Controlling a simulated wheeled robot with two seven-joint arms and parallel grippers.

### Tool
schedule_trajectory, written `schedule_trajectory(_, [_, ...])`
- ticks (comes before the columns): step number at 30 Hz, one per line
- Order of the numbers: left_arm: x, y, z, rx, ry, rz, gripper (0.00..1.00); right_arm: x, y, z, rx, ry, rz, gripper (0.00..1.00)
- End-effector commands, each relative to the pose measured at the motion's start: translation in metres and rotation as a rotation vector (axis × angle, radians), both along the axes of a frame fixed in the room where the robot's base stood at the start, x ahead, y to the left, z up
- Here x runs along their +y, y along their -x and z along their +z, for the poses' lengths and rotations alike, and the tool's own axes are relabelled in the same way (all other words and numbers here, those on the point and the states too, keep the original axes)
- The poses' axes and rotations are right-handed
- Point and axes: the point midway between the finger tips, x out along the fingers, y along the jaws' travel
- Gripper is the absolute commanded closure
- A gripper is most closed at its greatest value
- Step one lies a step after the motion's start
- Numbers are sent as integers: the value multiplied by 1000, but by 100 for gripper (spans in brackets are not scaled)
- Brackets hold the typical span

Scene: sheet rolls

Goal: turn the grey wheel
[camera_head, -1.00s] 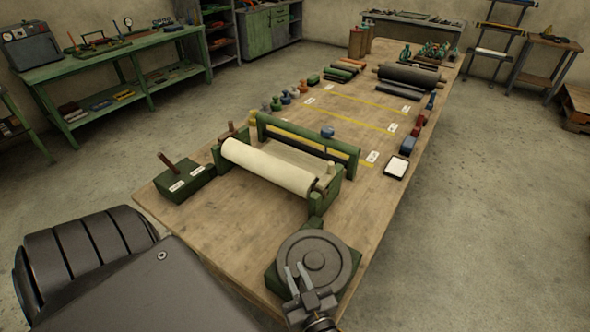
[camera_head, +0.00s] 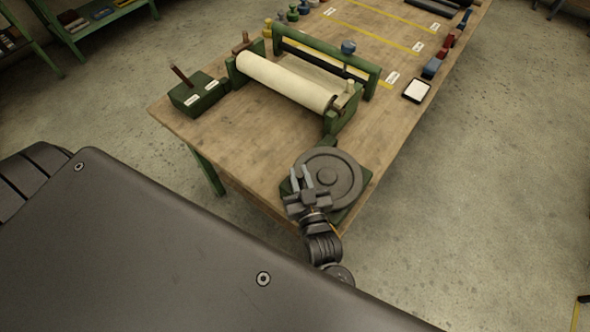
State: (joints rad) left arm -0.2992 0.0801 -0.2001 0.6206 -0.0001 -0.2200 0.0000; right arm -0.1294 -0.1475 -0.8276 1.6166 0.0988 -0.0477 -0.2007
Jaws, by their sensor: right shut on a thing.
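The grey wheel (camera_head: 341,181) is a flat disc with a raised hub. It lies face up on a green base (camera_head: 350,211) at the near corner of the wooden table. My right gripper (camera_head: 301,172) is at the wheel's left rim, its two fingers pointing away from me, and it is shut on the wheel. The exact contact at the rim is partly hidden by the fingers. My left gripper is out of view.
A green frame (camera_head: 339,120) holding a cream sheet roll (camera_head: 285,80) stands just beyond the wheel. A green block with a brown peg (camera_head: 198,95) is at the left table edge. A white-topped tray (camera_head: 416,90) lies at right. Table (camera_head: 245,150) left of the wheel is bare.

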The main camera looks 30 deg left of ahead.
Motion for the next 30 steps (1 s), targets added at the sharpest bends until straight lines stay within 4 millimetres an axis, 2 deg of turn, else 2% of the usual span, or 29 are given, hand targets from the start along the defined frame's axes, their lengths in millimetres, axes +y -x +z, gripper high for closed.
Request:
schedule_trajectory(13, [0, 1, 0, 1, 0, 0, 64, 0, -1, 1, -2, -2, -3, 100])
schedule_trajectory(14, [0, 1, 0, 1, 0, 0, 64, 0, -1, 1, -2, -2, -2, 78])
schedule_trajectory(18, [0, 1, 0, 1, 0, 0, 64, 0, -1, 1, -2, -1, -2, 63])
schedule_trajectory(26, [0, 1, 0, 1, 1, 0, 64, -1, 0, 0, -1, -1, -3, 63])
schedule_trajectory(30, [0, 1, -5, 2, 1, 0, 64, -9, 9, -2, 0, -1, -3, 63])
